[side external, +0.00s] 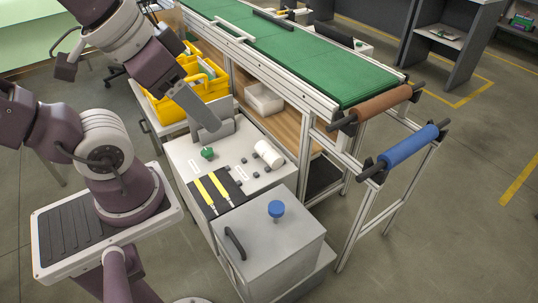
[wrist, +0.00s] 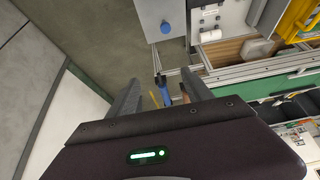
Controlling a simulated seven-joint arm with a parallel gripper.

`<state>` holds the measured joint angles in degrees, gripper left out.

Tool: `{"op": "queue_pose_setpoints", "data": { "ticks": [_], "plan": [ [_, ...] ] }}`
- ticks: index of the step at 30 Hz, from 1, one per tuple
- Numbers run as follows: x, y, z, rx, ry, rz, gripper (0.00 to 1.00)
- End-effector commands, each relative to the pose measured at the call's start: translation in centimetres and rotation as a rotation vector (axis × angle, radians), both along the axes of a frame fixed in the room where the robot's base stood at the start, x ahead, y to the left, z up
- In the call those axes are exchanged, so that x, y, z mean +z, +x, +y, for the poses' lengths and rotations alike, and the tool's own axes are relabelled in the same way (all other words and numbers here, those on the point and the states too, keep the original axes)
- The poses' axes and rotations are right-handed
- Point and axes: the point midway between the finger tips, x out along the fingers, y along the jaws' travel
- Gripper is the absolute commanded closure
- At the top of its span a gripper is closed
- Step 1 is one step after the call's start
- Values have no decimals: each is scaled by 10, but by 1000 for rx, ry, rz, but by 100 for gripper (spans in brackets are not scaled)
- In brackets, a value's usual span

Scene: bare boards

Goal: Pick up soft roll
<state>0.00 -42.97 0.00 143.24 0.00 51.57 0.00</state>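Three roll-shaped things are in view, and I cannot tell which is the soft roll. A brown roll (side external: 384,103) and a blue roll (side external: 410,146) lie on brackets at the conveyor's near end in the side view. A white roll (side external: 268,154) lies on top of a grey cabinet. In the wrist view the blue roll (wrist: 167,97) shows between my fingers, well beyond them, and the white roll (wrist: 210,36) is near the top. My gripper (wrist: 160,98) is open and empty. In the side view my gripper (side external: 208,122) hangs above the cabinet's back, apart from all three.
The green conveyor (side external: 300,55) runs along the back. A yellow crate (side external: 172,106) stands left of it. The cabinet (side external: 190,160) bears yellow strips and a green knob; a lower box (side external: 270,250) with a blue knob and black handle stands in front. Floor at right is clear.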

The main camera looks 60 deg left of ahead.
Motion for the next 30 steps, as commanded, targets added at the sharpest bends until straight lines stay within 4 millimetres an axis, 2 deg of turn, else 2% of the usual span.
{"op": "queue_pose_setpoints", "data": {
  "ticks": [1,2,3,11,14,17,20,23,26,29,30],
  "plan": [
    [0,0,0,0,0,0,29],
    [0,0,0,0,0,0,23],
    [0,0,0,0,0,0,23],
    [1,0,0,0,0,-1,23],
    [19,1,0,0,0,-5,23],
    [53,2,0,0,0,-8,23],
    [91,53,-27,-74,-47,-150,23],
    [139,107,-55,-137,-95,-325,23],
    [201,167,-80,-179,-148,-534,23],
    [283,237,-92,-162,-211,-801,23],
    [322,268,-87,-117,-238,-927,23]
  ]
}}
